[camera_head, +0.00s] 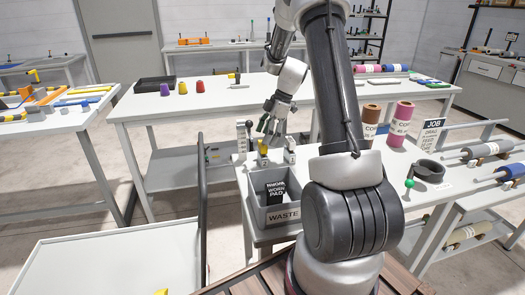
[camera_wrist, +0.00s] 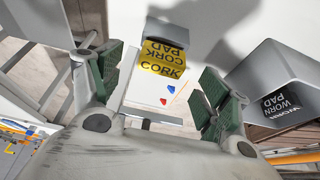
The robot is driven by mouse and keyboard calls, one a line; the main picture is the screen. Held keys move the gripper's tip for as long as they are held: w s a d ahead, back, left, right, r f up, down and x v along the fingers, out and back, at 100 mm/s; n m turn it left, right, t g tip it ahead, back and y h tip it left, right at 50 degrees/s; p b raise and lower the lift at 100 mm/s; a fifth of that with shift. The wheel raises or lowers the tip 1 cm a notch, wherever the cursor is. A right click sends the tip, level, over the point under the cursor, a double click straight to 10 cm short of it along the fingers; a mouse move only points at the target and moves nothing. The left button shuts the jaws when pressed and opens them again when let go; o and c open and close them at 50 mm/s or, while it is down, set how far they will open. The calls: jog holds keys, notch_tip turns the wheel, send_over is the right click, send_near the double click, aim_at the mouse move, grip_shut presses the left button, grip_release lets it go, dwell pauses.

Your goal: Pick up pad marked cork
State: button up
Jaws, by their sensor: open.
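The cork pad (camera_wrist: 162,58) is yellow with dark "CORK PAD" lettering. In the wrist view it is at upper centre, between and beyond my fingers, against a grey block. In the head view a small yellow piece (camera_head: 263,146) shows just under my gripper (camera_head: 270,126), between small pale uprights on the bench. My gripper also shows in the wrist view (camera_wrist: 160,82), its two green-padded fingers spread apart with nothing between them. From these views I cannot tell how far the fingertips are from the pad.
A grey waste bin (camera_head: 285,216) holding a black worn pad (camera_head: 275,190) stands in front of the pad; its worn pad also shows in the wrist view (camera_wrist: 281,102). Brown (camera_head: 370,118) and pink (camera_head: 399,123) rolls and a dark cup-shaped holder (camera_head: 428,172) stand to the right.

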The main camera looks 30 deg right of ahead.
jog(key=x, duration=0.4)
jog(key=shift+f, duration=0.4)
jog(key=c, duration=1.1)
notch_tip(320, 180, up, 10)
jog(key=shift+r, duration=0.1)
jog(key=shift+s, duration=0.15)
